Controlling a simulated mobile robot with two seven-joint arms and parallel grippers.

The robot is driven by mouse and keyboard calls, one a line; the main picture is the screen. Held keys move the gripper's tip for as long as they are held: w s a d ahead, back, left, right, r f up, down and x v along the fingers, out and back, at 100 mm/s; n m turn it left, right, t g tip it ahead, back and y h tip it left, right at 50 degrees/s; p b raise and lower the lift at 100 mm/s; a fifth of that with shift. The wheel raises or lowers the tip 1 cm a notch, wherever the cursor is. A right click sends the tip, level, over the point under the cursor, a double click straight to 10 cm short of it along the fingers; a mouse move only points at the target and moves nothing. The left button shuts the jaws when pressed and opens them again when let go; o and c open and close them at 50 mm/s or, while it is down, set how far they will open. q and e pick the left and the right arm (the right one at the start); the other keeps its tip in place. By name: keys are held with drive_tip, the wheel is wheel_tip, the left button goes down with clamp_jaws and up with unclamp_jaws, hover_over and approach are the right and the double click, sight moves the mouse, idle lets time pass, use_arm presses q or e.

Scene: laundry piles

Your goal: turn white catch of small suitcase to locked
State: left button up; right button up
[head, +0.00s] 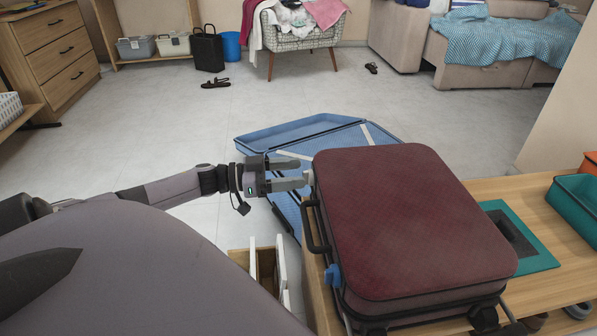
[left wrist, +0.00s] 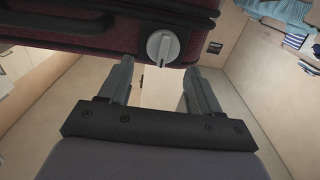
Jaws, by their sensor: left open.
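The small suitcase (head: 405,215) is dark red and lies flat on a wooden bench (head: 545,200). Its white catch (left wrist: 163,47) is a round knob with a raised bar, on the suitcase's side in the left wrist view. In the head view the white catch (head: 309,177) shows small at the suitcase's far left edge. My left gripper (head: 300,172) is open and points at this catch. In the left wrist view the left gripper (left wrist: 158,72) has its fingers either side of the knob, with nothing held. Contact cannot be told. My right gripper is out of view.
A blue catch (head: 332,275) and a black handle (head: 314,225) are on the same suitcase side. An open blue suitcase (head: 290,132) lies on the floor behind. A teal tray (head: 577,208) and a green frame (head: 528,258) are at the right.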

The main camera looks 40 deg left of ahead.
use_arm(q)
drive_tip(key=shift+x, duration=0.9)
drive_tip(key=shift+c, duration=0.3)
drive_tip(key=c, duration=1)
drive_tip(key=shift+o, duration=0.2)
